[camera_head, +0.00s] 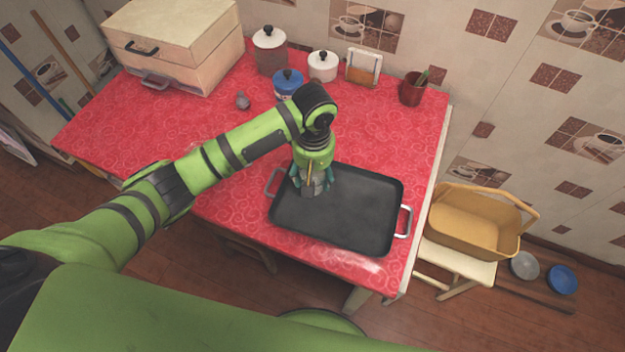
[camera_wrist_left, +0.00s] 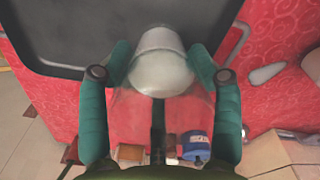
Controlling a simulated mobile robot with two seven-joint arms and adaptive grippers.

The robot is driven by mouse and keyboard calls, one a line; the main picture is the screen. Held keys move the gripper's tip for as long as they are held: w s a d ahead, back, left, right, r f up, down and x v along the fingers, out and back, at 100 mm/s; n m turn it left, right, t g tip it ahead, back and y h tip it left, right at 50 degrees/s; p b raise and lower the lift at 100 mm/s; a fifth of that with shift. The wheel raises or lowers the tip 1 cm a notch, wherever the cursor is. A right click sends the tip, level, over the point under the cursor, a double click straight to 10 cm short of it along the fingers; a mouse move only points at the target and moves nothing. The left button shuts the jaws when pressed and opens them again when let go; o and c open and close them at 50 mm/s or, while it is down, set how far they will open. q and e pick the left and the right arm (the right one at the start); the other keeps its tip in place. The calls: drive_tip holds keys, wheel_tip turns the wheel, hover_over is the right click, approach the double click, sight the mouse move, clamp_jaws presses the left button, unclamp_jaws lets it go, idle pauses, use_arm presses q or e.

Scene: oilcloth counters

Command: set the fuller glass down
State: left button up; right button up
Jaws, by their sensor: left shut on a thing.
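My left gripper (camera_head: 313,185) is shut on a clear glass (camera_head: 318,189). The glass also shows in the left wrist view (camera_wrist_left: 162,65), between the two teal fingers (camera_wrist_left: 160,78). It is over the left part of a black tray (camera_head: 350,220) with metal handles. I cannot tell whether its base touches the tray. The glass looks pale and see-through, and its fill level cannot be read. I see no second glass to compare it with. My right gripper is not in view.
The tray lies on a red patterned counter (camera_head: 180,125); its right part is clear. Behind stand a blue canister (camera_head: 288,82), white-lidded jars (camera_head: 270,50) (camera_head: 322,66), a napkin holder (camera_head: 363,68), a red-brown cup (camera_head: 411,89) and a wooden box (camera_head: 175,45). A yellow basket (camera_head: 475,220) stands right.

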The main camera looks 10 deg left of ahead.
use_arm(q)
drive_tip(key=shift+w+a+f, duration=0.2)
drive_tip(key=shift+w+f, duration=0.15)
drive_tip(key=shift+f, duration=1.8)
drive_tip(key=shift+f, duration=0.15)
drive_tip(key=o, duration=1.5)
drive_tip(key=shift+o, duration=0.2)
wheel_tip(320, 180, up, 12)
